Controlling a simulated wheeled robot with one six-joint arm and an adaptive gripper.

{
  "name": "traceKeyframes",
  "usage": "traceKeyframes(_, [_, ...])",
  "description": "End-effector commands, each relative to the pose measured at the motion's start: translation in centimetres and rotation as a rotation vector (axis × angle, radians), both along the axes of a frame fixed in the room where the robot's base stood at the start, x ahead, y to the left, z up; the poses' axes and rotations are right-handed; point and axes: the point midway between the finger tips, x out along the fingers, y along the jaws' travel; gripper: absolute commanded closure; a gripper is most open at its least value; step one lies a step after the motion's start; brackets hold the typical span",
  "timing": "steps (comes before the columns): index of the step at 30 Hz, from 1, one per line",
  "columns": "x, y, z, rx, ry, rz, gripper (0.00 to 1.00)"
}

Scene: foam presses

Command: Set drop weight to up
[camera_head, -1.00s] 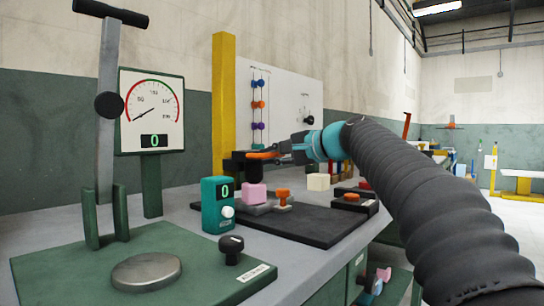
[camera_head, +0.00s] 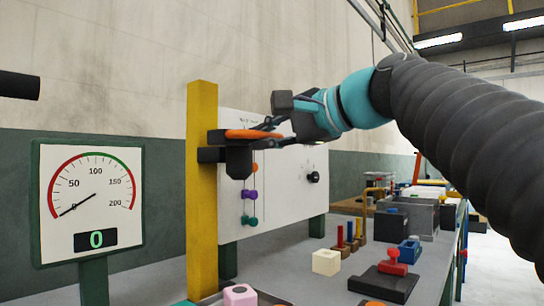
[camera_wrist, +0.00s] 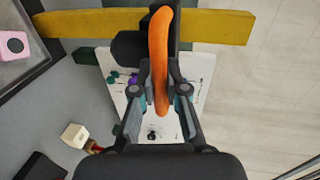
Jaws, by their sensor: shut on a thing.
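The drop weight is a black block (camera_head: 237,160) on an upright yellow post (camera_head: 202,240), with an orange handle (camera_head: 250,134) sticking out to the right. It sits in the upper part of the post, with bare post above and below. My gripper (camera_head: 272,134) comes from the right and is shut on the orange handle. In the wrist view the fingers (camera_wrist: 160,90) lie on both sides of the orange handle (camera_wrist: 162,40), and the black block (camera_wrist: 130,46) is behind it against the yellow post (camera_wrist: 215,27).
A white board (camera_head: 300,190) with coloured beads stands behind the post. A dial gauge (camera_head: 95,200) reading 0 is at the left. On the bench are a pink block (camera_head: 240,295), a cream block (camera_head: 326,262) and a red-knobbed black fixture (camera_head: 385,285).

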Motion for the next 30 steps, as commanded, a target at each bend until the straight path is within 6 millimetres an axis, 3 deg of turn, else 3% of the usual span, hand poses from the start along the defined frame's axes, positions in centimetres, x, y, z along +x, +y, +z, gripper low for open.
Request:
traceKeyframes(1, [-0.2,0.0,1.1,0.001,-0.002,0.002,1.0])
traceKeyframes(6, [-0.4,-0.2,2.4,0.003,-0.002,-0.003,1.0])
traceKeyframes(19, [-0.4,-0.4,3.1,0.008,-0.007,-0.009,1.0])
traceKeyframes(20, [-0.5,-0.4,3.1,0.008,-0.007,-0.009,0.8])
traceKeyframes(22, [-0.5,-0.4,3.1,0.008,-0.008,-0.009,0.62])
traceKeyframes(30, [-0.4,-0.3,2.7,0.004,-0.002,-0.006,0.61])
